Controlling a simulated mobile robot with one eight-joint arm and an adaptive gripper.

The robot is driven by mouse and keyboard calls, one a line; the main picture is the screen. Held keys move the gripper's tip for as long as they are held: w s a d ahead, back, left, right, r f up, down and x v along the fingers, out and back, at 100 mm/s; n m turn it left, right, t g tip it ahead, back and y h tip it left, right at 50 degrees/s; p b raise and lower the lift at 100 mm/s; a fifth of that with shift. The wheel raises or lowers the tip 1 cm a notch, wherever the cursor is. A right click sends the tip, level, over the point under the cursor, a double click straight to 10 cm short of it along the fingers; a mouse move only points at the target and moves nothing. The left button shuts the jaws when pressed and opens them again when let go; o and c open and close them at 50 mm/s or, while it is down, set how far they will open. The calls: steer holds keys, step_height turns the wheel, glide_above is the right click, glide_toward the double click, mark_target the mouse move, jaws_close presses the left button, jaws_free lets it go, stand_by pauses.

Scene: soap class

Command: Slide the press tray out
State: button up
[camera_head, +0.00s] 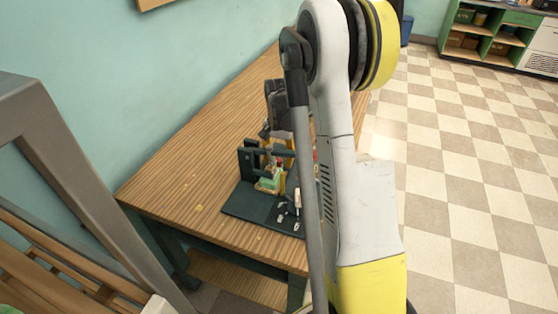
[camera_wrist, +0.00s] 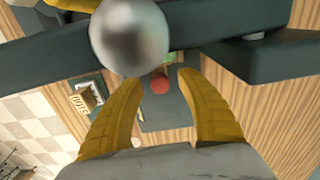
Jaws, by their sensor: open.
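The dark green press (camera_head: 247,162) stands on the wooden table. A light green block (camera_head: 270,179) sits in its opening on a pale yellowish piece (camera_head: 263,189), which may be the press tray; I cannot tell for sure. My gripper (camera_head: 277,153) is above the press, partly hidden by my arm. In the wrist view my gripper (camera_wrist: 157,78) is open, with two yellow fingers apart and nothing between them. A shiny metal ball knob (camera_wrist: 130,36) is close to the fingertips, in front of the dark green press frame (camera_wrist: 205,35). I cannot tell whether they touch.
The wooden table (camera_head: 180,180) is clear left of the press. Small pale items (camera_head: 282,213) lie on the dark base at its right. A red round thing (camera_wrist: 160,83) shows beyond the fingers. A grey metal frame (camera_head: 60,150) stands at the left. Checkered floor (camera_head: 460,180) is open at the right.

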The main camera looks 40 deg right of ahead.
jaws_close()
steer(key=w+d, duration=0.2)
steer(key=d, duration=0.1)
steer(key=w+d, duration=0.2)
steer(key=d, duration=0.2)
steer(key=w+d+p, duration=0.1)
steer(key=w+d, duration=0.1)
steer(key=d, duration=0.1)
steer(key=shift+w+d, duration=0.15)
steer(key=shift+d, duration=0.15)
jaws_free()
steer(key=shift+d, duration=0.15)
steer(key=shift+r, duration=0.1)
step_height(320, 180, up, 12)
